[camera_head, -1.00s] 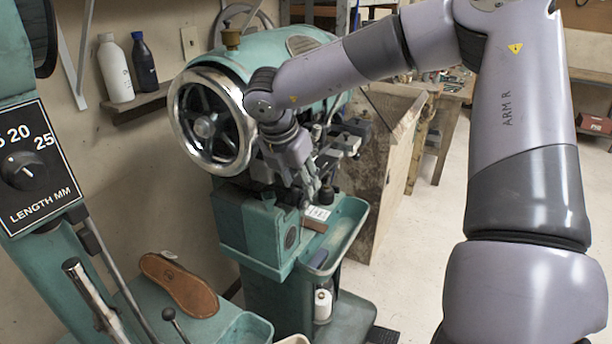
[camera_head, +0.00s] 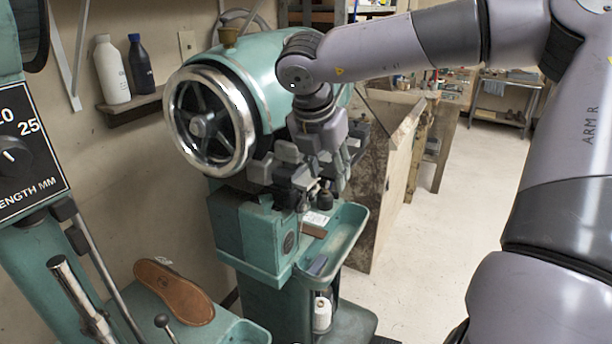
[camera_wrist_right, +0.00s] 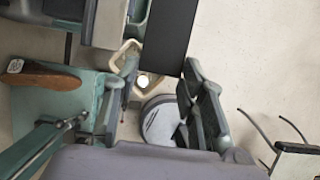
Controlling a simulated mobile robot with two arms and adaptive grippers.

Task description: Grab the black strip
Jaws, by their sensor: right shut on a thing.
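The black strip (camera_wrist_right: 170,35) is a flat dark rectangle, large and close in the right wrist view, entering from the top edge. Its lower end lies between the fingers of my right gripper (camera_wrist_right: 160,68), which is shut on it. In the head view, my right gripper (camera_head: 328,183) is at the front of the teal stitching machine (camera_head: 262,65), beside its work head. The strip cannot be made out clearly there, among the dark machine parts. My left gripper is not in view.
The machine's handwheel (camera_head: 210,122) is left of my right arm. A tray (camera_head: 350,235) juts out below the gripper, with a brown block (camera_head: 314,230) close by. A brown sole (camera_head: 174,291) lies on the front-left surface. Open floor (camera_head: 440,250) is to the right.

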